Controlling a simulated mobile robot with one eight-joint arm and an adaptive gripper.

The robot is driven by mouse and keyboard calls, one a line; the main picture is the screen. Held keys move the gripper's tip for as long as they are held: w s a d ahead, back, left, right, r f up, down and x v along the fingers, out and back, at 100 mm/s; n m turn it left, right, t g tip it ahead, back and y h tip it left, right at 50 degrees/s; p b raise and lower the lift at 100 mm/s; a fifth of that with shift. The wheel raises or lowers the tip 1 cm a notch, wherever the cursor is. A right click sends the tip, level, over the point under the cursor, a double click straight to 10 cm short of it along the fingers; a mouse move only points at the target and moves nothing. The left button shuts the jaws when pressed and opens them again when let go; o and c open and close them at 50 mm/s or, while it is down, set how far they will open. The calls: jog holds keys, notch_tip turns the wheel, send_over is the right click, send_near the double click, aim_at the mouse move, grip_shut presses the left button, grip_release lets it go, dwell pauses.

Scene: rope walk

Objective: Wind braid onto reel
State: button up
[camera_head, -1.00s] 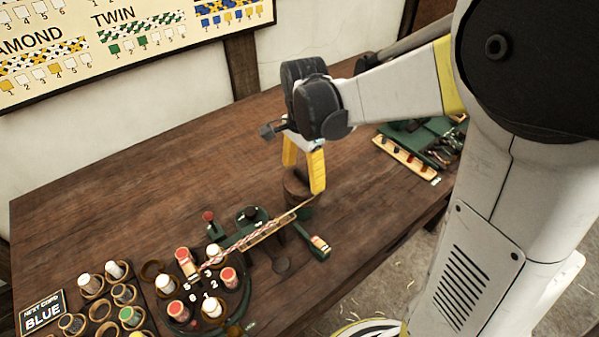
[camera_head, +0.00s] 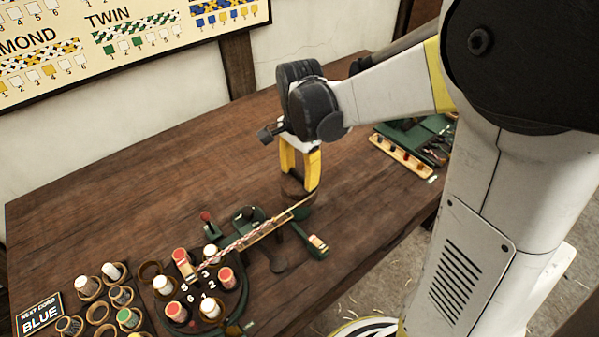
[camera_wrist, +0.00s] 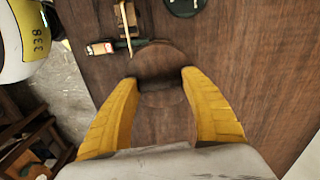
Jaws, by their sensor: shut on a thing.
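A wooden reel (camera_head: 294,186) stands on a green mount near the middle of the table. My gripper (camera_head: 299,180) points down at it from above, with its two yellow fingers on either side. In the wrist view the reel's round wooden flange (camera_wrist: 160,60) shows between and beyond the fingertips (camera_wrist: 162,84); the fingers are shut on the reel. The red-and-white braid (camera_head: 228,250) runs from the round bobbin plate (camera_head: 203,285) along a pale wooden guide (camera_head: 268,229) towards the reel. Whether braid lies around the reel is hidden.
Several white and red bobbins stand on the numbered plate. A red-topped lever (camera_head: 206,217) stands nearby. A green tray (camera_head: 420,140) lies at right. The table's back left is clear.

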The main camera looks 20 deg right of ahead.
jog(key=n+p, duration=0.1)
jog(key=n, duration=0.6)
jog(key=shift+n+p, duration=0.3)
jog(key=n, duration=0.4)
jog(key=shift+n+p, duration=0.3)
jog(key=shift+p, duration=0.05)
jog(key=n, duration=0.3)
jog(key=shift+n, duration=0.3)
jog(key=n+p, duration=0.1)
jog(key=n, duration=1.1)
jog(key=shift+n, duration=0.4)
